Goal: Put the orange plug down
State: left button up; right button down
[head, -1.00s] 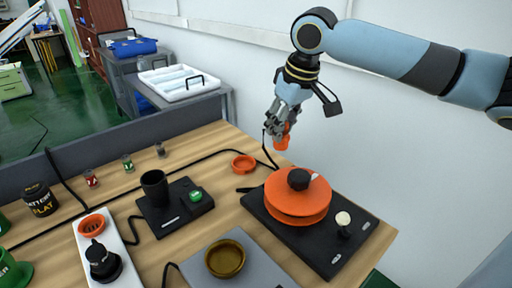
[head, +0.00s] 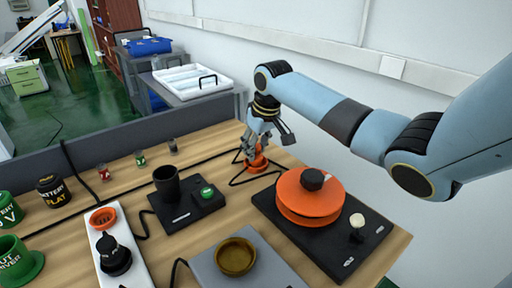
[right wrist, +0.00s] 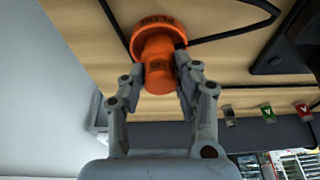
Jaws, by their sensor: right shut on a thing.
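My right gripper (head: 256,155) is at the far right part of the wooden table, pointing down over the orange ring-shaped holder (head: 260,167). In the right wrist view the right gripper (right wrist: 161,76) is shut on the orange plug (right wrist: 158,64), with a finger on each side of its narrow part. A wider orange round part with lettering (right wrist: 157,27) shows just beyond it; I cannot tell whether it is the holder or the plug's own flange. In the head view the fingers mostly hide the plug. My left gripper is not in view.
A black unit with an orange disc (head: 308,195) stands nearby in front. A black base with a dark cup (head: 167,184) is to the left. A black cable (head: 243,181) runs beside the holder. The wall is close behind on the right.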

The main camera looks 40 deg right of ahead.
jog(key=shift+f, duration=0.15)
jog(key=c, duration=1)
grip_release()
jog(key=v, duration=1.2)
